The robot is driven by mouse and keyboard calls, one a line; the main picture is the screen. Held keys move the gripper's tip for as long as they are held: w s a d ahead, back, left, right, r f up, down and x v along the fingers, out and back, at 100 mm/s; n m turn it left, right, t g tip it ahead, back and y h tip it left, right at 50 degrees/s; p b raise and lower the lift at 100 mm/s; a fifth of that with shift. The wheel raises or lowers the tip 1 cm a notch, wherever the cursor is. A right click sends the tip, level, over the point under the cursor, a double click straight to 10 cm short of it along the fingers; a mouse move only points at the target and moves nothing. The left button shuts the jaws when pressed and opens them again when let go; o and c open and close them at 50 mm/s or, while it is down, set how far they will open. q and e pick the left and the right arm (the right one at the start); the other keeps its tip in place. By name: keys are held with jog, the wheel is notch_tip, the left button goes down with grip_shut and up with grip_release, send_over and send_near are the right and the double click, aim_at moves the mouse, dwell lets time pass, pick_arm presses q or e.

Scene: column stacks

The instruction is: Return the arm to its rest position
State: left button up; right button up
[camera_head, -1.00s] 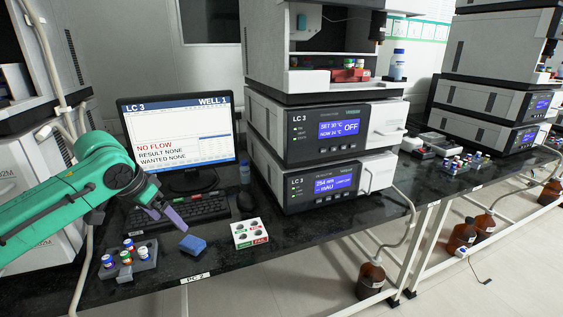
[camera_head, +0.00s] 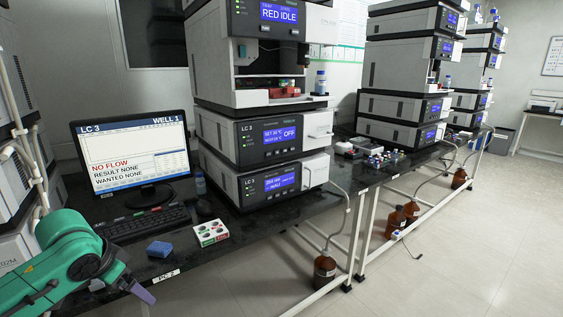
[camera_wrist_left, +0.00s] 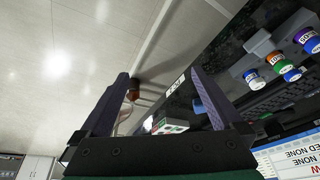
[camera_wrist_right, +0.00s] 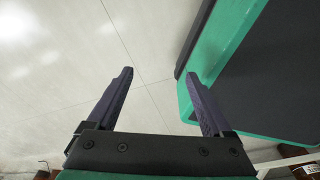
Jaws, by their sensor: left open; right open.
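My left arm is green and comes in at the lower left of the head view. Its gripper (camera_head: 142,291) hangs at the front edge of the black bench (camera_head: 255,222), near the PC 2 label. In the left wrist view the two purple fingers (camera_wrist_left: 158,90) are wide apart with nothing between them. My right gripper (camera_wrist_right: 160,95) shows only in the right wrist view. Its fingers are apart and empty, with pale floor behind them and a green and dark part of my own body at the right.
The LC 3 stack (camera_head: 264,140) stands behind. A rack with several capped vials (camera_wrist_left: 262,78) shows in the left wrist view. Floor in front is clear.

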pick_arm(q)
jog(key=s+d+f+m+h, duration=0.1)
jog(key=s+d+f, duration=0.3)
jog(key=d+f, duration=0.3)
jog(key=s+d+f+m, duration=0.1)
jog(key=s+d+f, duration=0.3)
jog(key=d+f, duration=0.35)
jog(key=s+a+f+n+y, duration=0.1)
jog(key=s+a+f+n, duration=0.3)
jog(key=s, duration=0.6)
notch_tip(320, 180, down, 23)
jog(key=s+g, duration=0.2)
jog(key=s+a+f+g, duration=0.1)
jog(key=s+a+f, duration=0.1)
jog(key=s+f, duration=1.35)
notch_tip(320, 180, up, 13)
jog(key=s+p, duration=0.1)
jog(key=p, duration=1.1)
jog(key=shift+a+r+m+y, duration=0.15)
jog(key=shift+r+m+y, duration=0.05)
jog(key=shift+m+y, duration=0.1)
pick_arm(e)
notch_tip(320, 180, up, 12)
jog(key=s, duration=0.1)
jog(key=shift+r, duration=0.15)
